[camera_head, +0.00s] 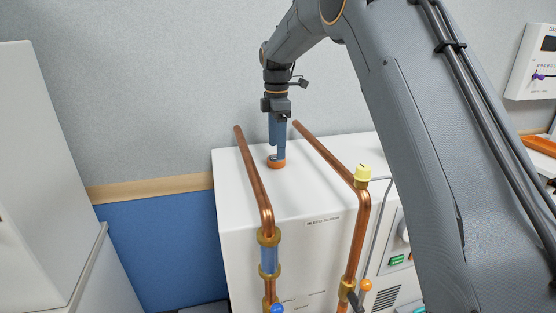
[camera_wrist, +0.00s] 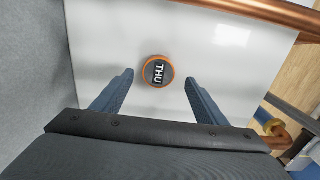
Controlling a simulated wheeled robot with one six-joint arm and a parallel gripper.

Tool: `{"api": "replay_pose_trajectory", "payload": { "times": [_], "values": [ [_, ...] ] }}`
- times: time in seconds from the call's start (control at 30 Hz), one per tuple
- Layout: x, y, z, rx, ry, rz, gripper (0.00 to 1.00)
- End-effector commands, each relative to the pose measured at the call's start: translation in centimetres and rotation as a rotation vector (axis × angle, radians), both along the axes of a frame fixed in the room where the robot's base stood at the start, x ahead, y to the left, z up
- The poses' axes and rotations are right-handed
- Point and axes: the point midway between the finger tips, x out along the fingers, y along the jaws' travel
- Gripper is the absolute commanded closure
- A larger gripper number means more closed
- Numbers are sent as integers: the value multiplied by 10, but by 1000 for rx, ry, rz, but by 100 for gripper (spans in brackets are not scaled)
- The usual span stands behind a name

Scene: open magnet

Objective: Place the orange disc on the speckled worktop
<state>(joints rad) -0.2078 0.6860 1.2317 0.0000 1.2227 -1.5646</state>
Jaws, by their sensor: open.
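The orange disc (camera_head: 276,162) lies on the white top of a cabinet, between two copper pipes. In the wrist view the orange disc (camera_wrist: 158,72) shows a dark face with the letters THU and an orange rim. My gripper (camera_head: 278,155) points down at the disc in the head view. In the wrist view my gripper (camera_wrist: 158,76) is open, with a finger on each side of the disc and a gap to both. No speckled worktop can be made out in either view.
Copper pipes run along the left (camera_head: 252,180) and right (camera_head: 335,163) of the white cabinet top (camera_head: 235,175). A yellow knob (camera_head: 362,173) stands on the right pipe. A grey wall is behind. An orange tray (camera_head: 541,146) shows at the far right.

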Motion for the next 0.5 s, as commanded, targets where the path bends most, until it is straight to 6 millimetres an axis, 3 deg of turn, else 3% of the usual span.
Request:
{"api": "replay_pose_trajectory", "payload": {
  "times": [0.23, 0.5],
  "values": [
    [1, 2, -31, -1, 3, -2, 34],
    [2, 2, -39, 0, 1, -2, 34]
  ]
}}
